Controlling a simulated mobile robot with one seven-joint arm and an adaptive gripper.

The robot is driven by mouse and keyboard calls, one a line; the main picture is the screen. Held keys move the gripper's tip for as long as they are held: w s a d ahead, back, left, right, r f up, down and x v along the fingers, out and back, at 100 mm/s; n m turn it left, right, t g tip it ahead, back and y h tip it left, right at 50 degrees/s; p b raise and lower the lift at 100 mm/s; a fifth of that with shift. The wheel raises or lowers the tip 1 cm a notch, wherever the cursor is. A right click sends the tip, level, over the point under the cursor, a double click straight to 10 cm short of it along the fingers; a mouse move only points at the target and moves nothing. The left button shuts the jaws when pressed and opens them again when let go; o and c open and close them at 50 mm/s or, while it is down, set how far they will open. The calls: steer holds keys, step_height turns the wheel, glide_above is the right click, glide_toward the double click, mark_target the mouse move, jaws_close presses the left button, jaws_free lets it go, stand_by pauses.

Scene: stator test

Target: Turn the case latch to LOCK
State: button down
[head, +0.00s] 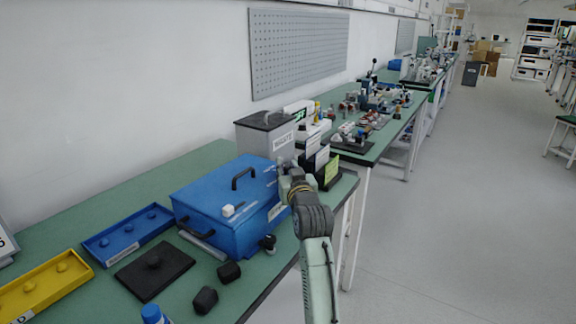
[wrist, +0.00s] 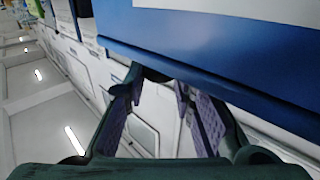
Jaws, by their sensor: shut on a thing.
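The blue case (head: 215,207) sits closed on the green bench, with a black handle on its lid. My gripper (head: 284,184) is at the right end of the case. In the wrist view the two purple-padded fingers (wrist: 158,84) point at the case's blue side (wrist: 205,62) and close around a small dark part, the case latch (wrist: 154,74), just at the lower blue edge. Most of the latch is hidden by the fingers. Its angle and any LOCK mark cannot be read.
A grey lidded box (head: 262,138) stands behind the case, and dark holders with cards (head: 328,172) stand close to my arm. A blue tray (head: 128,233), a yellow tray (head: 45,287) and a black plate (head: 154,270) lie left. Black blocks (head: 206,300) lie in front.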

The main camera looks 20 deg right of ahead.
stand_by(0.3)
steer(key=c, duration=1.4)
jaws_free()
steer(key=s+a, duration=0.1)
steer(key=s, duration=1.1)
steer(key=shift+a, duration=0.25)
steer(key=shift+o, duration=0.2)
